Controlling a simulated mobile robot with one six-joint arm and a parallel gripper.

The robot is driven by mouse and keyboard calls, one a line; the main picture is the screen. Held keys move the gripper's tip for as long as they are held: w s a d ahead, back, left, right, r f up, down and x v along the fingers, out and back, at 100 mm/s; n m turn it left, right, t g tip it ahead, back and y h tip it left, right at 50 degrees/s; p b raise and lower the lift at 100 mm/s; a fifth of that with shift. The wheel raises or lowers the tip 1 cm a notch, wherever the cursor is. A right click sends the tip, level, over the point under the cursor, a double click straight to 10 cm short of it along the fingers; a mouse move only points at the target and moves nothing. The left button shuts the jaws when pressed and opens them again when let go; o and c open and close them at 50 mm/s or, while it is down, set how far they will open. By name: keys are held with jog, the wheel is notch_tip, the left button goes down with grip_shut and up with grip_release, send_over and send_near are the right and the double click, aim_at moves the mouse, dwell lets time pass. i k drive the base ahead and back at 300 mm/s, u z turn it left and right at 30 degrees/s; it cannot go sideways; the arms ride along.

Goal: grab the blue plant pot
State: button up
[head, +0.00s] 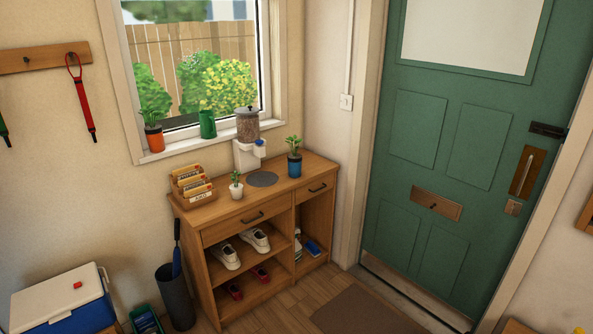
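The blue plant pot (294,166) holds a small green plant and stands upright on top of the wooden cabinet (221,208), toward its right end. A dark round mat (262,179) lies on the cabinet top to the left of the pot. My gripper does not show in the head view.
A white dispenser (249,150) stands behind the mat. A small white pot (236,190) and a wooden letter rack (191,185) are further left. An orange pot (154,138) and a green container (208,124) stand on the windowsill. The green door (440,180) is at right.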

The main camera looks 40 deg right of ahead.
aim_at(294, 169)
jog(key=i, duration=0.9)
jog(key=u, duration=0.05)
